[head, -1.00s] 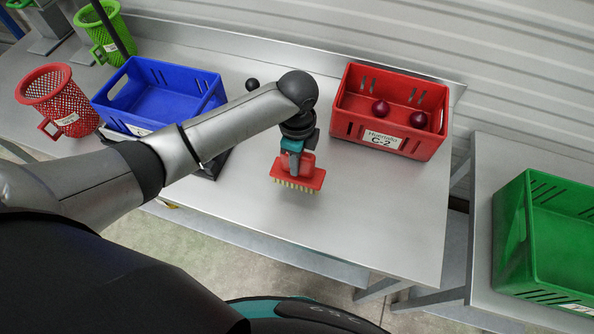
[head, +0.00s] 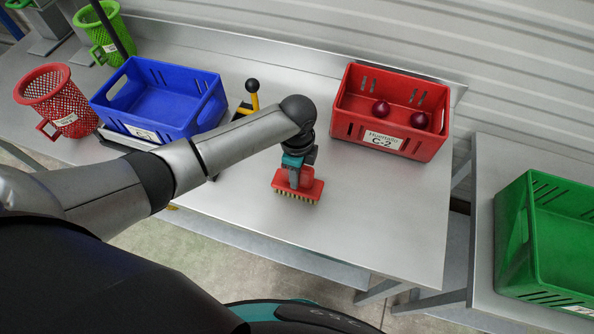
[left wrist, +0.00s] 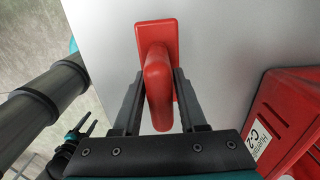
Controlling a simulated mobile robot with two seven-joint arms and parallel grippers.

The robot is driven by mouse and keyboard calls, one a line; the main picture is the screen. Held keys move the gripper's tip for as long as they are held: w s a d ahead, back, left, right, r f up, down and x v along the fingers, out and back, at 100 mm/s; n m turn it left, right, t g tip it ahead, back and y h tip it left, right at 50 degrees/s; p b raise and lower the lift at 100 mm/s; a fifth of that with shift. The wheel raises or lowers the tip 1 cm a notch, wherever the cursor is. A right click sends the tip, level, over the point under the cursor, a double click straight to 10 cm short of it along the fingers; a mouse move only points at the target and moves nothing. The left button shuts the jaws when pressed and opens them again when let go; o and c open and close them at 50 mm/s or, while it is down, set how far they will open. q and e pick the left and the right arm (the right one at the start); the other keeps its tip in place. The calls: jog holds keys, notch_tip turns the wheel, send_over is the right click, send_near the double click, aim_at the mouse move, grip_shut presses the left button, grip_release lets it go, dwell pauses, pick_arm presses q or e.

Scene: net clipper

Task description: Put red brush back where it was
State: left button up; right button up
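The red brush (head: 298,188) has a red block, pale bristles facing down and a red loop handle. My left gripper (head: 296,166) is over it, fingers pointing down. In the left wrist view the brush handle (left wrist: 158,85) stands between the two fingers of my left gripper (left wrist: 160,88), which close on its sides. The brush is at or just above the table top; the exact gap cannot be told. My right gripper (left wrist: 84,126) shows small at the left of the left wrist view, its two fingers apart and empty. It does not show in the head view.
A metal table (head: 370,215) carries a blue crate (head: 160,98), a red crate (head: 390,140) with two dark red balls, and a red mesh basket (head: 60,98). A yellow-and-black lever (head: 253,95) stands behind my left arm. A green crate (head: 545,240) is at right. Table around the brush is clear.

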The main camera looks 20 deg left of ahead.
pick_arm(q)
jog(key=shift+o, duration=1.3)
jog(key=shift+r, duration=0.1)
notch_tip(320, 180, up, 12)
jog(key=shift+r+p, duration=0.1)
jog(key=shift+p, duration=0.55)
